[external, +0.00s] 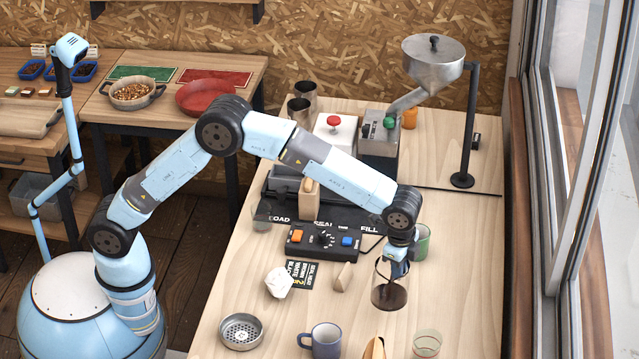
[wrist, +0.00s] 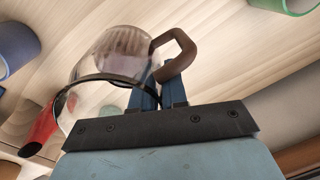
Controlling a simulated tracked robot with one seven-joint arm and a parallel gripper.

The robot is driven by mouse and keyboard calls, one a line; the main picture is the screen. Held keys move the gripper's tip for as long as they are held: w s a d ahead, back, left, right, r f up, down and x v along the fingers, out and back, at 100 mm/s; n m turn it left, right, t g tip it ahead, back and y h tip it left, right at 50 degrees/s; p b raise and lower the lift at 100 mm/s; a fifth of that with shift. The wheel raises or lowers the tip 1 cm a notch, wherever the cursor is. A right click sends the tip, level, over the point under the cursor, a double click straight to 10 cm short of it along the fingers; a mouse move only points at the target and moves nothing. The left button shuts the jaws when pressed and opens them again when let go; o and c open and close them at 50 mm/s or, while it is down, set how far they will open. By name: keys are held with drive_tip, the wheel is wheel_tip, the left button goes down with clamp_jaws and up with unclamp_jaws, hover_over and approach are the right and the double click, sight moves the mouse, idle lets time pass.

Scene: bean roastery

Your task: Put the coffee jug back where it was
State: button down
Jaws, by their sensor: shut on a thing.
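The coffee jug (external: 389,291) is a clear glass vessel with dark coffee low inside, on the right side of the table in the external view. In the wrist view its glass body (wrist: 92,68) has a dark band and a brown handle (wrist: 186,48). My gripper (external: 397,262) is shut on the jug at its handle side; the blue fingers (wrist: 160,92) meet the lower part of the handle in the wrist view. The jug looks roughly upright in the external view. I cannot tell whether its base touches the table.
A green cup (external: 422,243) stands close behind the jug. In front are a blue mug (external: 325,341), a small glass (external: 427,343) and a wooden piece (external: 375,348). A control box (external: 322,241) and a white faceted object (external: 278,283) lie left. Bare tabletop (external: 460,290) lies right.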

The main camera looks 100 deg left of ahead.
drive_tip(key=shift+w+f, duration=0.5)
drive_tip(key=shift+f, duration=0.55)
drive_tip(key=shift+w+f, duration=0.45)
drive_tip(key=shift+f, duration=0.65)
drive_tip(key=shift+w+f, duration=0.5)
drive_tip(key=shift+f, duration=0.55)
drive_tip(key=shift+f, duration=0.1)
drive_tip(key=c, duration=1.1)
unclamp_jaws()
drive_tip(key=shift+c, duration=0.2)
